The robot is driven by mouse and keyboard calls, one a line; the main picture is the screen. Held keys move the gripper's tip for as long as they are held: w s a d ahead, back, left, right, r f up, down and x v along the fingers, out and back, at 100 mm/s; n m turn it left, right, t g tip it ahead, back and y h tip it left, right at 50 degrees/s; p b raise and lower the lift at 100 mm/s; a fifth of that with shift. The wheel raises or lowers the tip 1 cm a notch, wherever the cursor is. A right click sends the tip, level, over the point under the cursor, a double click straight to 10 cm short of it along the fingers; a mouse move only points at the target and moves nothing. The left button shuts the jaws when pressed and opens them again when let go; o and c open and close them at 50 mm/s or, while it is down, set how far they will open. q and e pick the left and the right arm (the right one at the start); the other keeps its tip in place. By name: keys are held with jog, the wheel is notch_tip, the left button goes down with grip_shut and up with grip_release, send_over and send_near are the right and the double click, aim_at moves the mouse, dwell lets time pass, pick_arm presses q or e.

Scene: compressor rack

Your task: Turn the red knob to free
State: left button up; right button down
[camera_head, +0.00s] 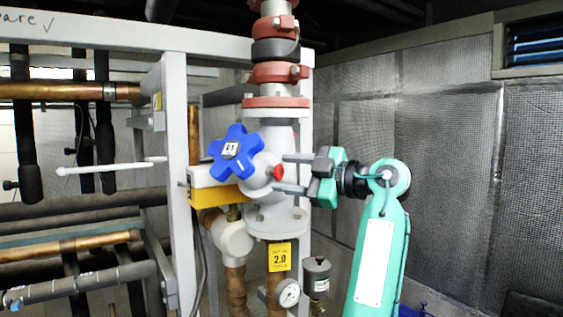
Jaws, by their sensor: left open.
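The red knob (278,173) is a small red piece on the right side of the grey valve body (258,178). A blue star-shaped handwheel (236,149) sits just left of it. My left gripper (282,174) comes from the right of the knob, with its arm rising from below. Its two grey fingers are apart, one above and one below the knob. The knob shows in the gap between the fingertips. I cannot tell whether either finger touches it. My right gripper is not in view.
A yellow and white box (213,188) sits left of the valve. A pressure gauge (288,293) and a yellow "2.0" tag (279,257) are below. A grey rack frame (176,150) with pipes stands at left.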

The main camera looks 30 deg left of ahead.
pick_arm(q)
jog(key=shift+s+a, duration=0.1)
jog(key=shift+a, duration=0.95)
jog(key=c, duration=1)
jog(key=shift+o, duration=0.2)
jog(key=shift+f+n+b, duration=0.25)
jog(key=shift+n+b, duration=0.25)
jog(key=shift+b, duration=0.55)
jog(key=shift+r+n+b, duration=0.2)
jog(key=shift+n+b, duration=0.1)
